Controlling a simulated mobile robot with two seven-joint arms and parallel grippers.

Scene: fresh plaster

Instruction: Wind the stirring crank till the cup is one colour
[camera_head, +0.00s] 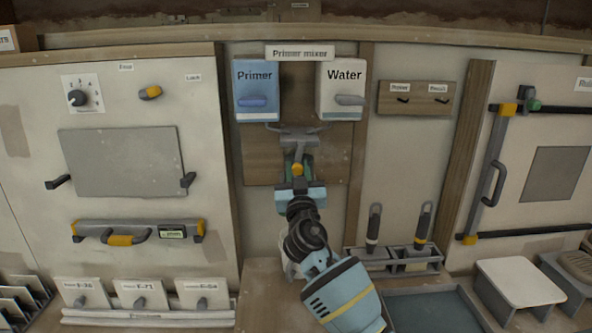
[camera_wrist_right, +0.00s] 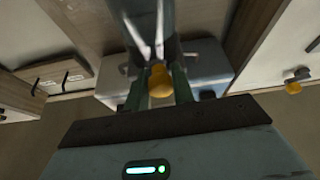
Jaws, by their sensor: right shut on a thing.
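The primer mixer hangs on a wooden board (camera_head: 262,165) under a "Primer mixer" sign, with a blue Primer tank (camera_head: 257,80) and a white Water tank (camera_head: 341,78). The stirring crank's yellow knob (camera_head: 297,169) shows below the tanks. My right gripper (camera_head: 298,173) is shut on this knob. In the right wrist view, the knob (camera_wrist_right: 160,80) sits between the two dark fingers of the gripper (camera_wrist_right: 159,92). A pale rounded edge, perhaps the cup (camera_head: 288,248), shows behind my right arm. The arm hides most of it, and its contents cannot be seen. My left gripper is not in view.
A rack (camera_head: 402,258) with two upright handled tools stands right of my arm, behind a dark tray (camera_head: 440,308). A white-topped stool (camera_head: 520,283) is farther right. A left panel (camera_head: 130,160) carries a dial and a spirit level. The wall beside the Water tank is clear lower down.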

